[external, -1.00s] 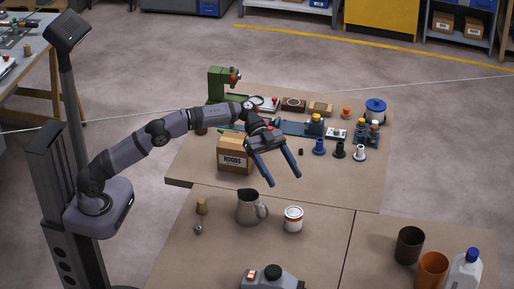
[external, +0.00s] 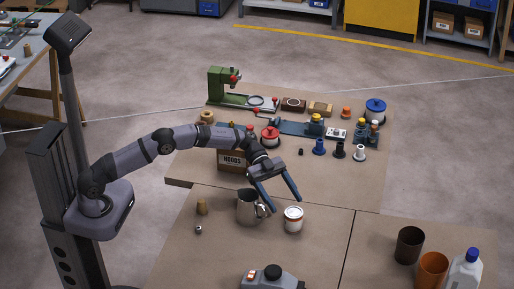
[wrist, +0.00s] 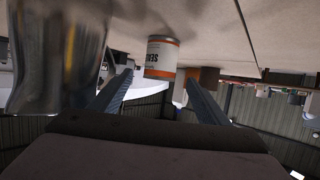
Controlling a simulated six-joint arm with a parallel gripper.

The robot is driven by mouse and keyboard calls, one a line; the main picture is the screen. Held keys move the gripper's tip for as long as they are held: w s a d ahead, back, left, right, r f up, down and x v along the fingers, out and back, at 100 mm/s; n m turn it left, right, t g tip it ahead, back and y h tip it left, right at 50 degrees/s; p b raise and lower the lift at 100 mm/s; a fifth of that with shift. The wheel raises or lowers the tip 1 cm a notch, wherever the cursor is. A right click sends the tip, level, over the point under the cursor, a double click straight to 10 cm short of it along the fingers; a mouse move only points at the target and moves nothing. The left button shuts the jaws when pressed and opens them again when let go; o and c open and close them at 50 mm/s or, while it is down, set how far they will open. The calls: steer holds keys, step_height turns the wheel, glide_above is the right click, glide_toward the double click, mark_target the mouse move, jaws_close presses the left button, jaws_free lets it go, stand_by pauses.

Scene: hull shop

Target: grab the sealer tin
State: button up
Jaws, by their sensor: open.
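The sealer tin (external: 293,220) is a small white can with an orange-red band, standing upright on the near table. In the wrist view the tin (wrist: 161,58) appears upside down, with part of its lettering showing, between and beyond my two fingers. My gripper (external: 284,205) is open and empty, with its blue fingers pointing down toward the table just behind and left of the tin. In the wrist view my gripper (wrist: 158,85) shows a finger on each side of the tin, apart from it.
A metal pitcher (external: 248,207) stands close left of the tin, beside my left finger; it looms large in the wrist view (wrist: 55,55). A cardboard box (external: 233,162) stands behind. Brown (external: 409,246) and orange (external: 432,270) cups stand right. A grey device (external: 272,279) sits in front.

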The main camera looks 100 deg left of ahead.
mark_target(299, 224)
steer(key=shift+p+x, duration=1.1)
steer(key=shift+x, duration=2.6)
steer(key=shift+r, duration=0.1)
steer(key=c, duration=1.4)
